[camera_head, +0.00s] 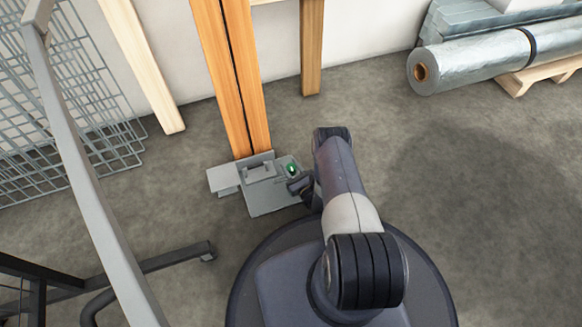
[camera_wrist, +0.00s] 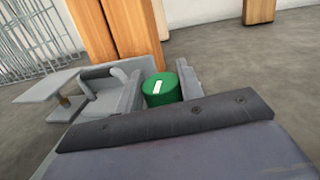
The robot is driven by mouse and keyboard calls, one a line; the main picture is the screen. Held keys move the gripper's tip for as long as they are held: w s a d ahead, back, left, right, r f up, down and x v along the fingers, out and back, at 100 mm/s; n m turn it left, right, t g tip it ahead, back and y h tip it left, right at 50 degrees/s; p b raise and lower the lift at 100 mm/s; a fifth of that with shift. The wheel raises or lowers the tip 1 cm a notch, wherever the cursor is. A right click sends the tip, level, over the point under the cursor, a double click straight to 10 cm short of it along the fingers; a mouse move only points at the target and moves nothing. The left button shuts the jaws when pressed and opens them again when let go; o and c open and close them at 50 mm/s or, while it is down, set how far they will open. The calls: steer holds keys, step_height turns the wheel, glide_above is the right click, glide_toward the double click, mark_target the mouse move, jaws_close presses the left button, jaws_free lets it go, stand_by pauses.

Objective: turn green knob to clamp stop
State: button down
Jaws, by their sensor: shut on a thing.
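The green knob (camera_wrist: 161,89) is a short round cap with a white mark on top, in the middle of the wrist view. In the head view the knob (camera_head: 292,169) sits at the right side of a grey metal fixture (camera_head: 262,203) at the foot of a wooden post. My gripper (camera_head: 297,186) is at the knob, low beside the fixture. A grey finger (camera_wrist: 188,80) stands against the knob's right side in the wrist view. The gripper is shut on the knob; my wrist body hides its lower part.
The orange wooden post (camera_head: 235,80) rises behind the fixture. A wire mesh panel (camera_head: 60,100) stands at the left, near a grey metal frame (camera_head: 90,190). A wrapped silver roll (camera_head: 480,62) lies at the back right.

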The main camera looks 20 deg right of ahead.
steer(key=c, duration=0.9)
jaws_free()
steer(key=shift+c, duration=0.2)
step_height(320, 180, up, 10)
steer(key=p, duration=0.5)
step_height(320, 180, down, 10)
steer(key=b, duration=0.5)
steer(key=shift+f, duration=0.1)
steer(key=shift+n+y, duration=0.3)
steer(key=shift+y, duration=0.1)
